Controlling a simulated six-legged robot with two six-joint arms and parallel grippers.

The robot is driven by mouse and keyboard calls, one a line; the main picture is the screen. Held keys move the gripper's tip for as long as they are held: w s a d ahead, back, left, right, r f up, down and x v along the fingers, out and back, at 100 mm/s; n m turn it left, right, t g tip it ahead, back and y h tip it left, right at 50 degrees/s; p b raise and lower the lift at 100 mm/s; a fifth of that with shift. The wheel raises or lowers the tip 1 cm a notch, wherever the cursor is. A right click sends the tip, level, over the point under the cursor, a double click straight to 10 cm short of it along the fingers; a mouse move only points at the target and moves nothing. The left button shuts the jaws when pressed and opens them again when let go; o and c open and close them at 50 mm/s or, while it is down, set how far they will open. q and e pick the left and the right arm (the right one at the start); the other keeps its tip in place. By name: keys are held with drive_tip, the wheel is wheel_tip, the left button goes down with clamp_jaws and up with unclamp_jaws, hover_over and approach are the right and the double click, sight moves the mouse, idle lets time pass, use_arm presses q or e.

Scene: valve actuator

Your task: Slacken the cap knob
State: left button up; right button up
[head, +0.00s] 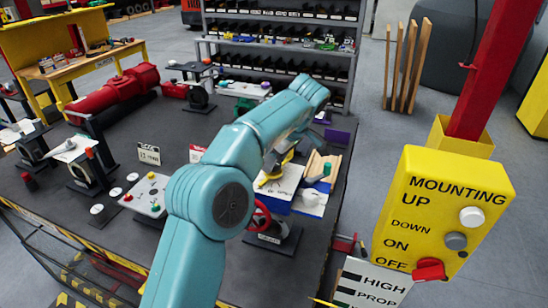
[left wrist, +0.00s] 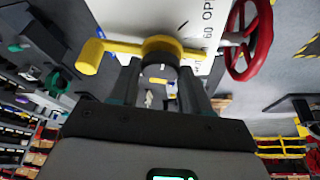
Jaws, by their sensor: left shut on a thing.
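A white valve actuator box (head: 278,186) stands at the right side of the dark table, partly hidden by my left arm. The left wrist view shows its white face (left wrist: 200,18) with printed letters. A yellow lever (left wrist: 92,55) runs across that face. At its hub is a dark round cap knob (left wrist: 160,57). My left gripper (left wrist: 160,88) has one finger on each side of the knob and is shut on it. In the head view my arm mostly hides the gripper and the knob. My right gripper is in neither view.
A red handwheel (head: 262,216) sits just in front of the box; a red wheel also shows close by in the left wrist view (left wrist: 262,45). A yellow switch panel (head: 440,215) stands to the right. A red actuator (head: 118,90) lies at the back left.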

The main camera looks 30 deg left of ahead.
use_arm(q)
drive_tip(key=shift+w+d+r+n+g, duration=0.1)
drive_tip(key=shift+n+g, duration=0.05)
drive_tip(key=shift+n, duration=0.35)
drive_tip(key=shift+w+r+n+g, duration=0.1)
drive_tip(key=shift+n+g, duration=0.05)
drive_tip(key=shift+n, duration=0.35)
